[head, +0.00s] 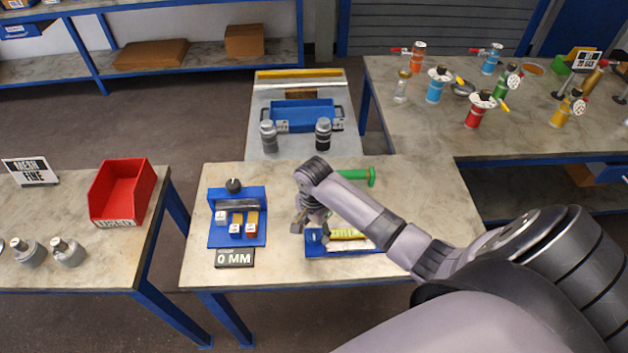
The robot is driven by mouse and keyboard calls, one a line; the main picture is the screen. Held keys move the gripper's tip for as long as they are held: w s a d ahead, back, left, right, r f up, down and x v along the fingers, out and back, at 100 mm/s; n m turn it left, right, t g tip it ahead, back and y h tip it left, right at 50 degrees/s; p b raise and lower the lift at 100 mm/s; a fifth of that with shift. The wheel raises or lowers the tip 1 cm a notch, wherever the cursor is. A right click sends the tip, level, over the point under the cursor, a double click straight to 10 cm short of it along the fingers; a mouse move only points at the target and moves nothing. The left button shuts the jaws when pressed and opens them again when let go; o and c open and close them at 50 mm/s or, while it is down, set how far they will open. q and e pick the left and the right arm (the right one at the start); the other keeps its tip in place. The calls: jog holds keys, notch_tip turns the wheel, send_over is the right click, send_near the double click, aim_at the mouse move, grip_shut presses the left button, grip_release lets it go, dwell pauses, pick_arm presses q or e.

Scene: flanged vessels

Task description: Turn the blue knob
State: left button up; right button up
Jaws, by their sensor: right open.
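I cannot tell for certain which part is the blue knob. A small blue block-like part (314,235) shows at the left end of a blue tray, just under my right gripper. My right gripper (308,224) is open, pointing down above the left end of the blue tray (347,253), right of the fixture. Whether it touches anything is unclear. My left gripper is out of view.
A "0 MM" sign (235,258) stands in front of the fixture. A red bin (122,190) is on the left table. Coloured vessels stand on the right-hand back table (530,125). The table's front left is clear.

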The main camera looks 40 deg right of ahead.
jog(key=shift+f, duration=0.75)
jog(key=shift+c, duration=0.4)
jog(key=c, duration=1.1)
